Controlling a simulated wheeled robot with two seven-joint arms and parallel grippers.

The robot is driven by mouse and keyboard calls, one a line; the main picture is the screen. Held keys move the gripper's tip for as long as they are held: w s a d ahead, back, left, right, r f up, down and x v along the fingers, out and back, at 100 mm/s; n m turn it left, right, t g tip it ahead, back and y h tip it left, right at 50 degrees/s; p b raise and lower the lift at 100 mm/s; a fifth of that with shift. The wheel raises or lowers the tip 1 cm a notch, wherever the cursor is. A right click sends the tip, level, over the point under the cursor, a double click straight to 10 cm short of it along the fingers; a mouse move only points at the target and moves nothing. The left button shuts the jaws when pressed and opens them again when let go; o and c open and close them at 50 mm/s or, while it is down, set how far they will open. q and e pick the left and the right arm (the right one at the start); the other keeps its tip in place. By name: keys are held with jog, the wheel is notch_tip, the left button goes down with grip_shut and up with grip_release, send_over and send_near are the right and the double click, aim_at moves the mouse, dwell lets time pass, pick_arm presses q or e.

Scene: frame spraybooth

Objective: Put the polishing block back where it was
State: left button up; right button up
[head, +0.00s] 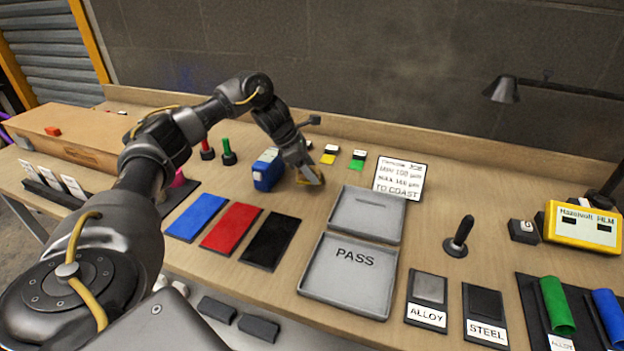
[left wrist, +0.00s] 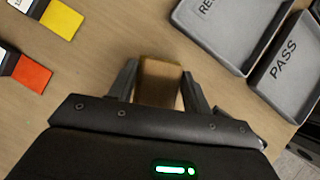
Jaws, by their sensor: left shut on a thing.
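The polishing block, a small tan-brown block (left wrist: 159,84), sits between the two fingers of my left gripper (left wrist: 159,70) in the left wrist view. The fingers touch it on both sides. In the head view my left gripper (head: 308,175) reaches down over the bench between the blue container and the grey trays. The block shows there only partly as a yellowish patch at the fingertips. I cannot tell whether its underside touches the bench. My right gripper is not in view.
A blue container (head: 268,170) stands close left of the gripper. Blue (head: 196,217), red (head: 231,228) and black (head: 270,240) pads lie in front. The PASS tray (head: 345,285) is to the right, with a white sign (head: 400,178) behind. A dark-handled tool (head: 460,238) stands farther right.

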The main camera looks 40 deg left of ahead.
pick_arm(q)
jog(key=shift+w+f, duration=0.15)
jog(key=shift+f, duration=0.05)
notch_tip(320, 180, down, 2)
jog(key=shift+f+p, duration=0.15)
jog(key=shift+p, duration=0.25)
jog(key=shift+w+f, duration=0.1)
jog(key=shift+f, duration=0.45)
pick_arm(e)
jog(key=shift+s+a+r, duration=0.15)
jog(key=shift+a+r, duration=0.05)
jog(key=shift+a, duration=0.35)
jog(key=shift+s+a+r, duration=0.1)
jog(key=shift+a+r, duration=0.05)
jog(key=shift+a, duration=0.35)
pick_arm(q)
jog(key=shift+f, duration=0.15)
jog(key=o, duration=1)
jog(key=shift+o, duration=0.2)
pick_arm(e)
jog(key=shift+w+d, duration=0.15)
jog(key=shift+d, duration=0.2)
